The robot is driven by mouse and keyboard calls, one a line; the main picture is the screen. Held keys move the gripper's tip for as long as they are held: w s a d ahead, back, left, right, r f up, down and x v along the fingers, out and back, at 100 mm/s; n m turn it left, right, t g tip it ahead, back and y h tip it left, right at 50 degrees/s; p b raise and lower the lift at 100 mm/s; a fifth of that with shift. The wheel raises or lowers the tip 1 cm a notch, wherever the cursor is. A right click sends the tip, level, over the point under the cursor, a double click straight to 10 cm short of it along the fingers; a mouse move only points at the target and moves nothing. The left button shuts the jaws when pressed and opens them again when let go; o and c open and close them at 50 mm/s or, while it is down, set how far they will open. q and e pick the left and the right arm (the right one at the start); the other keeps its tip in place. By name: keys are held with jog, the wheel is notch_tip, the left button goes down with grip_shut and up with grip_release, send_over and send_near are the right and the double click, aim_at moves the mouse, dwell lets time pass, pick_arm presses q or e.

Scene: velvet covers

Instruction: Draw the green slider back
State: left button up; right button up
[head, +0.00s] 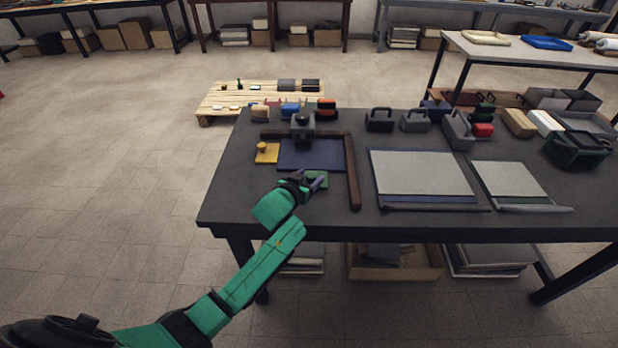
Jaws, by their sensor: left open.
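The green slider (320,177) is a small flat green piece at the front edge of a dark blue panel (312,155) on the dark table. My left gripper (309,180) is open over the slider's left part and hides some of it. I cannot tell whether its fingers touch the slider or stand around a knob. A yellow slider (267,155) with a round knob lies at the panel's left side. My right gripper is not in view.
A brown L-shaped rail (352,175) runs along the panel's back and right side. A grey block-like fixture (303,125) stands at the back. Two grey boards (424,172) lie to the right. Several blocks and handled tools line the table's back. The front left table corner is clear.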

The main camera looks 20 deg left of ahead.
pick_arm(q)
grip_shut()
jog(key=shift+s, duration=0.1)
dwell(1.3)
